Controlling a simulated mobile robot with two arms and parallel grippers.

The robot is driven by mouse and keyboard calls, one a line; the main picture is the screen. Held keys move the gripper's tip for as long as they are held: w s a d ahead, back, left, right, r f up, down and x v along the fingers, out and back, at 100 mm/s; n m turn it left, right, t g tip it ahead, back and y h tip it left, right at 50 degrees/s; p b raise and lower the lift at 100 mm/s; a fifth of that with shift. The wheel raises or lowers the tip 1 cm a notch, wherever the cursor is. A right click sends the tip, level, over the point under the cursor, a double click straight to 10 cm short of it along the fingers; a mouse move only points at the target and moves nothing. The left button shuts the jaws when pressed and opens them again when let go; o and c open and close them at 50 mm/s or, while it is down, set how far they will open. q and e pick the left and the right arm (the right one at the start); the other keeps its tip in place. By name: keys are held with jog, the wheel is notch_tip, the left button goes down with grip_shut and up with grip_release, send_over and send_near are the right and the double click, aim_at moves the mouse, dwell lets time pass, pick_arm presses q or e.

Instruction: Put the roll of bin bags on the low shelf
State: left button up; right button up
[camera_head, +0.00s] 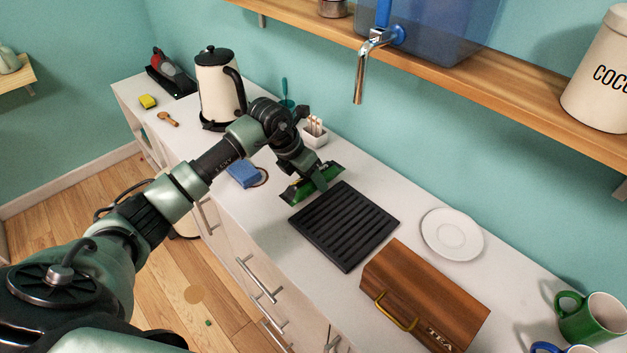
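A dark green roll (298,196), which looks like the roll of bin bags, lies on the white counter at the far-left corner of a black slatted mat. My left gripper (320,180) reaches down over it, and its fingers hide the middle of the roll. I cannot tell whether the fingers are closed on it. A wooden shelf (18,78) is on the left wall, and a longer wooden shelf (480,85) runs along the back wall above the counter. I cannot tell which one is the low shelf. My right gripper is not in view.
The black mat (345,226), a wooden tea box (424,298), a white plate (452,234) and a green mug (590,318) stand to the right. A kettle (217,85), blue sponge (243,174) and white pot (314,136) stand near my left arm. A tap (366,65) hangs above.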

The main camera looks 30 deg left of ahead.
pick_arm(q)
grip_shut()
jog(key=shift+r, duration=0.1)
jog(key=shift+r, duration=0.1)
